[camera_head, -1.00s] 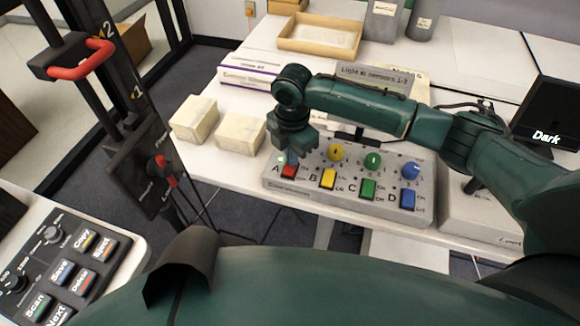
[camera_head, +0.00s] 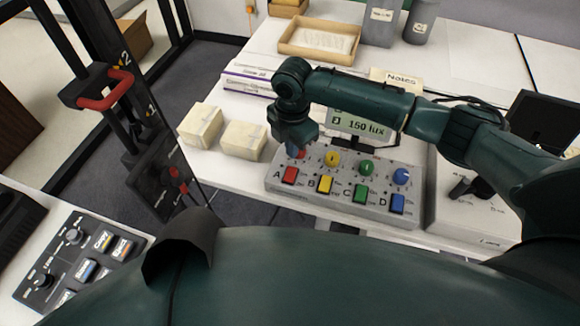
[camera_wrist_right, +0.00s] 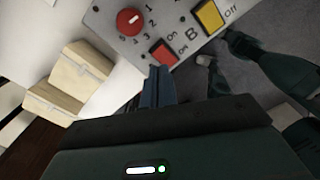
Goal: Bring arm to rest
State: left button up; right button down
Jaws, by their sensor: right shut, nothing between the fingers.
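My right arm (camera_head: 365,92) reaches in from the right over the grey control panel (camera_head: 335,212). My right gripper (camera_head: 296,145) is shut and empty above the panel's back left, by the red knob (camera_head: 295,154). In the right wrist view its closed fingers (camera_wrist_right: 157,86) point toward the panel edge near the red button (camera_wrist_right: 163,52), with the red knob (camera_wrist_right: 130,21) beyond. I cannot tell whether the fingers touch the panel. My left gripper is not in view.
A display (camera_head: 357,124) reading "150 lux" stands behind the panel, partly hidden by my arm. Two cream boxes (camera_head: 200,125) (camera_head: 243,139) sit left of it. A tan tray (camera_head: 318,40) lies behind. A red-handled post (camera_head: 105,92) stands at left.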

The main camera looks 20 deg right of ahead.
jog(key=shift+r, duration=0.25)
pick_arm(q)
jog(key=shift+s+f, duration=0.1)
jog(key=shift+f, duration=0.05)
pick_arm(e)
jog(key=s+a+f+m+t+y, duration=0.4)
jog(key=s+a+f+m+y, duration=0.3)
jog(key=a, duration=0.4)
jog(key=s+d+f+m+t+h, duration=0.3)
jog(key=s+d+m+t, duration=0.3)
jog(key=s+d+m, duration=0.6)
jog(key=shift+d+m+h, duration=0.25)
jog(key=shift+m+h, duration=0.45)
jog(key=shift+m, duration=0.1)
jog(key=shift+w, duration=0.1)
